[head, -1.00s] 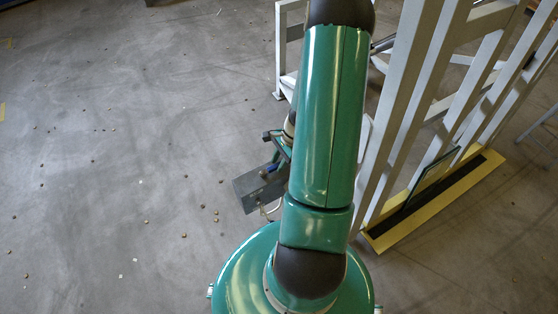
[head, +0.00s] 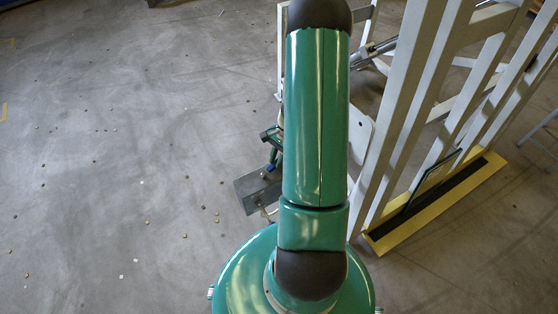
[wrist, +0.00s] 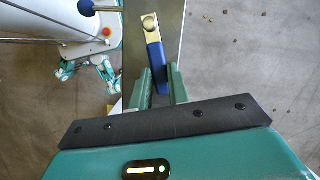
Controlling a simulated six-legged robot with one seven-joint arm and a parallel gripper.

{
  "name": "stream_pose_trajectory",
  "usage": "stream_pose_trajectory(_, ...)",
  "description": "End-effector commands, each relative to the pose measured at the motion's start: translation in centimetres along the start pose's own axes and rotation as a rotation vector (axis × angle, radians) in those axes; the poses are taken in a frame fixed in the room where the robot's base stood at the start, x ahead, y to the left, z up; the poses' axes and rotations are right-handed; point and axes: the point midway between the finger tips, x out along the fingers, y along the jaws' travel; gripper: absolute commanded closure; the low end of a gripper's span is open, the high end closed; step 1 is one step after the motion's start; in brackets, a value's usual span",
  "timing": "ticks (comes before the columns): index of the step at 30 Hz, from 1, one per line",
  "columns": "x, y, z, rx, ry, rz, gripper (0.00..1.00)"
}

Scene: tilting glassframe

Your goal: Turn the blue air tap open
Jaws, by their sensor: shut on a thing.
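The blue air tap (wrist: 155,58) shows in the wrist view as a blue lever with a pale brass-coloured end and a round pivot at the top. It runs down between the two green fingers of my gripper (wrist: 159,76), which is shut on the lever. In the head view my arm covers most of the gripper and the tap, so the tap's angle cannot be told there.
A blue ball knob on a rod (wrist: 86,8) is left of the tap. A dark grey plate (head: 254,192) lies beside my arm. A pale frame (head: 405,110) stands to the right, with a glass pane (head: 433,182) and a yellow-edged base (head: 480,172). Open floor with small scattered bits lies left.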

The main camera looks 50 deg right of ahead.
Motion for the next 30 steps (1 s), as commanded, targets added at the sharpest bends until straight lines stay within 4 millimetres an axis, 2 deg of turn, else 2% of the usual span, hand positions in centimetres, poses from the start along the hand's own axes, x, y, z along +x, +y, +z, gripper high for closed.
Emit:
stream_pose_trajectory(15, 0.3, -3.2, 0.8, -0.458, 0.0, 0.189, 1.0)
stream_pose_trajectory(30, 1.1, -5.4, 2.7, -0.89, -0.001, 0.37, 1.0)
